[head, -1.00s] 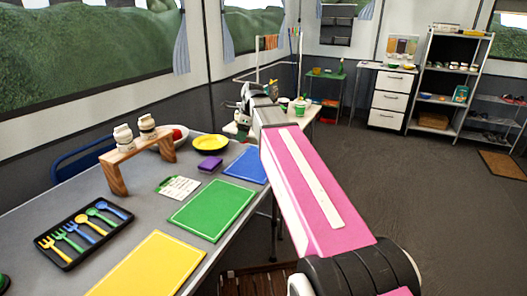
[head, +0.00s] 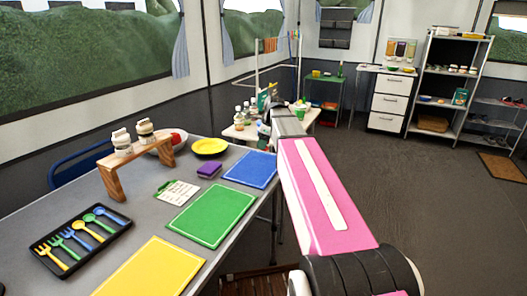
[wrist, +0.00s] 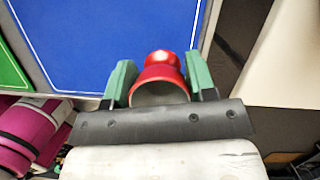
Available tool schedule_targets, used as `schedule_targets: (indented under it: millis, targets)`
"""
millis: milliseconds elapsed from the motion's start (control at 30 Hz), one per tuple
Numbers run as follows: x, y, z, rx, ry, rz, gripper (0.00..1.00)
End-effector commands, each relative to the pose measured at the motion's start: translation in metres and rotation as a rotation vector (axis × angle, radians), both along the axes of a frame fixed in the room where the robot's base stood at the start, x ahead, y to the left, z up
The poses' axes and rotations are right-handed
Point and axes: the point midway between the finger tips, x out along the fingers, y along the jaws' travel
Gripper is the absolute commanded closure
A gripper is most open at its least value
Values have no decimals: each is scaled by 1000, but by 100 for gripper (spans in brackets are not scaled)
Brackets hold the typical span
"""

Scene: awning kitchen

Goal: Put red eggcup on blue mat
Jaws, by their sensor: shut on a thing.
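In the wrist view my gripper (wrist: 160,83) has its two green fingers shut on the red eggcup (wrist: 161,70), one finger on each side. The eggcup's open end faces the camera. Behind it in that view lies the blue mat (wrist: 90,45), with a white outline. In the head view the blue mat (head: 251,169) lies flat on the grey table, at the end of the row of mats, with nothing on it. There my gripper and the eggcup are hidden behind my pink arm. The height of the eggcup above the mat is hard to tell.
The table also holds a green mat (head: 211,216), a yellow mat (head: 150,270), a purple sponge (head: 209,170), a yellow plate (head: 210,146), a wooden stand (head: 111,182) and a black cutlery tray (head: 78,240). A small white table with bottles stands behind. Floor at right is clear.

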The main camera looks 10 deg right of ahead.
Motion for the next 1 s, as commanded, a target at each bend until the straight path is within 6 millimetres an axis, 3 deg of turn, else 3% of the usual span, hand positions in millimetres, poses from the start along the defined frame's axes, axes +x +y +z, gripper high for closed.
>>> schedule_targets:
  millis: [167, 433, 800, 833, 900, 1000]
  targets:
    - [0, -2, -9, 0, 0, 1, 74]
    - [0, -1, -40, 0, 0, 1, 74]
    - [0, -1, -43, 0, 0, 1, 74]
    - [0, -1, -44, 0, 0, 1, 46]
    - [0, -1, -43, 0, 0, 1, 24]
    - [0, -1, -43, 0, 0, 1, 24]
